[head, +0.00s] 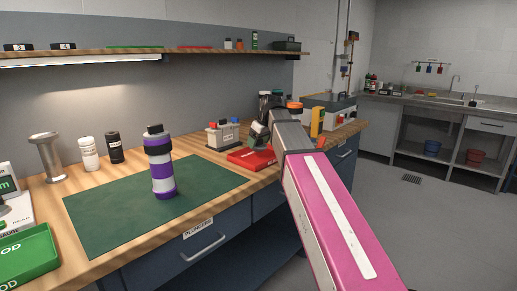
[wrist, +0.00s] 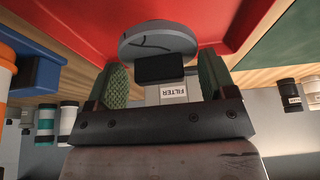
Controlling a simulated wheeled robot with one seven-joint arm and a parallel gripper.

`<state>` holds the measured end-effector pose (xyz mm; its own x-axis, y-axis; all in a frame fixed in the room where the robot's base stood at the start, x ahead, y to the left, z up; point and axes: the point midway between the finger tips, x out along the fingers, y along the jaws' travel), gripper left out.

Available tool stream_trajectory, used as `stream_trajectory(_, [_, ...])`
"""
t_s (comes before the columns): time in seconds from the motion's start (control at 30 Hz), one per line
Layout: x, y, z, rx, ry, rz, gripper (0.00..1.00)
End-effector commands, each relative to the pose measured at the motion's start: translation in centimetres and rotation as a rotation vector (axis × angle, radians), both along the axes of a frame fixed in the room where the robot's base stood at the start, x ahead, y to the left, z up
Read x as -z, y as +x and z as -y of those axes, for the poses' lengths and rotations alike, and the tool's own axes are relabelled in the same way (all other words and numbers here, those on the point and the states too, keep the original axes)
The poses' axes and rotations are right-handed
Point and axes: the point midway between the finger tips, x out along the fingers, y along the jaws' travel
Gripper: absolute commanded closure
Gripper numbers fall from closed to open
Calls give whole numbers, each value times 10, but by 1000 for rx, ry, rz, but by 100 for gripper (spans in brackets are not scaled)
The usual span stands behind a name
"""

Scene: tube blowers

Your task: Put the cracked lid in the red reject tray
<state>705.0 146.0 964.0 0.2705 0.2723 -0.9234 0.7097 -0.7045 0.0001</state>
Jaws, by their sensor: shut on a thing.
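In the wrist view, my gripper (wrist: 161,76) is shut on the cracked lid (wrist: 158,41), a round grey disc with a dark crack line across its face and a black block at its near side. The red reject tray (wrist: 100,22) fills the top of the wrist view behind the lid. In the head view the red tray (head: 250,160) lies on the bench just right of the green mat, and the end of my arm is beside it. My fingertips are mostly hidden there. I cannot tell whether the lid touches the tray.
A purple-and-white striped tube (head: 161,167) stands upright on the green mat (head: 105,215). A green tray (head: 25,258) is at the front left. A grey holder with coloured tops (head: 222,134) stands behind the red tray. Bottles (head: 89,155) stand along the back.

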Motion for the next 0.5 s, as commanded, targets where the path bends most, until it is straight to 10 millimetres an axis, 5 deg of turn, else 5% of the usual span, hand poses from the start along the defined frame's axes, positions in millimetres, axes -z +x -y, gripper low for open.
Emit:
stream_trajectory(0.2, [28,-1,0,0,0,-1,51])
stream_trajectory(0.5, [31,-1,0,0,-1,-1,51])
